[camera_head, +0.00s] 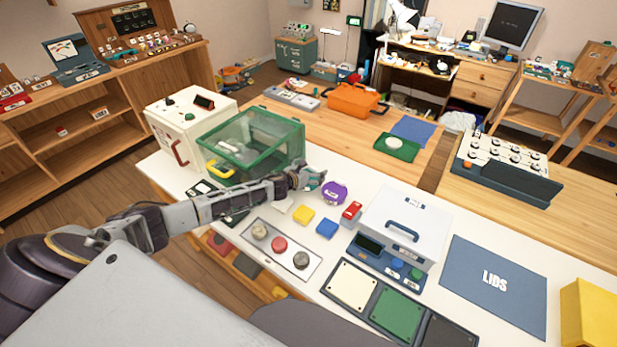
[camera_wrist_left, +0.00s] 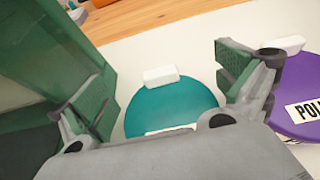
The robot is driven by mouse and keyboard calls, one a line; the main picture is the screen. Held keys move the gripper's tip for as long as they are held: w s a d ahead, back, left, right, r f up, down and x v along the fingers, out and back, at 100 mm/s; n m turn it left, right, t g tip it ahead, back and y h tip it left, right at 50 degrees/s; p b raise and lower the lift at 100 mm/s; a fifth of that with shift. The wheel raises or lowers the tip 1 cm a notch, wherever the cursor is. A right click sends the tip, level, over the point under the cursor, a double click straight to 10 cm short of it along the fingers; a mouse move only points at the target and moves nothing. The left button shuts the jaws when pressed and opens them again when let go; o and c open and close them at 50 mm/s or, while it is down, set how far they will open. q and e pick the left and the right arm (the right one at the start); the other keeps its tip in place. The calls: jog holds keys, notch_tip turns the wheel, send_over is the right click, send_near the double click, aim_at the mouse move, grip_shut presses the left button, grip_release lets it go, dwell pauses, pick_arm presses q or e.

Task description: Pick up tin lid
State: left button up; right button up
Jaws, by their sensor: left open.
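A round teal lid (camera_wrist_left: 170,108) with a white block-shaped tab lies on the white tabletop in the left wrist view. A purple round tin or lid (camera_wrist_left: 300,95) with a partly cut-off "POLI" label and a white tab is to its right; it also shows in the head view (camera_head: 335,193). I cannot tell for certain which is the tin lid. My left gripper (camera_head: 312,180) is open, its fingers on either side of the teal lid; contact is unclear. In the head view it hides most of the teal lid. My right gripper is out of view.
A green-framed clear box (camera_head: 255,140) stands close left of the gripper. Yellow (camera_head: 303,214) and blue (camera_head: 327,228) blocks and a red item (camera_head: 351,211) lie in front. A white case (camera_head: 405,222) and a blue "LIDS" mat (camera_head: 492,283) are to the right.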

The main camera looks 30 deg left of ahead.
pick_arm(q)
jog(key=c, duration=0.9)
jog(key=shift+r+p, duration=0.8)
jog(key=shift+r, duration=4.2)
